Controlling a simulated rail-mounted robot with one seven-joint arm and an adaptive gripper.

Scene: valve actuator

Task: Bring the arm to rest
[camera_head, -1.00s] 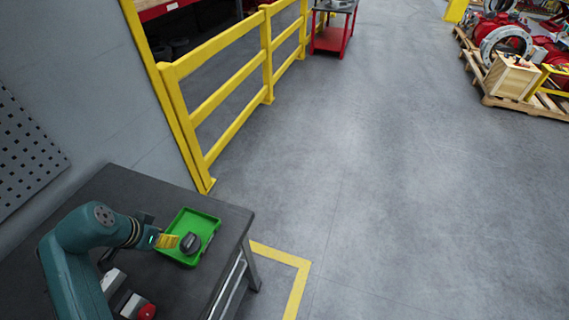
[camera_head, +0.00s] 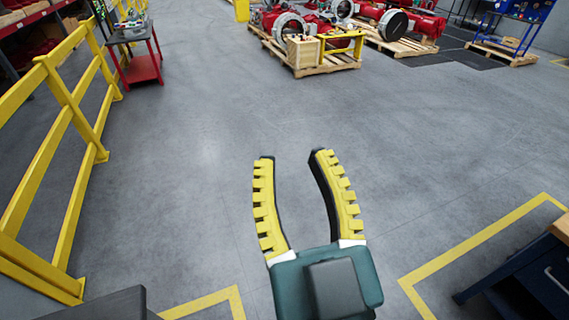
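My gripper (camera_head: 293,158) is in the lower middle of the head view. Its two yellow ribbed fingers point away from me over the grey floor. The fingers are spread apart and nothing is between them. The teal gripper body shows at the bottom edge. The rest of my arm is out of view.
A dark table corner (camera_head: 105,305) shows at the bottom left. A dark blue workbench (camera_head: 540,275) stands at the right edge. A yellow guard rail (camera_head: 60,130) runs along the left. A red cart (camera_head: 140,67) and loaded pallets (camera_head: 315,65) stand far off. The floor between is clear.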

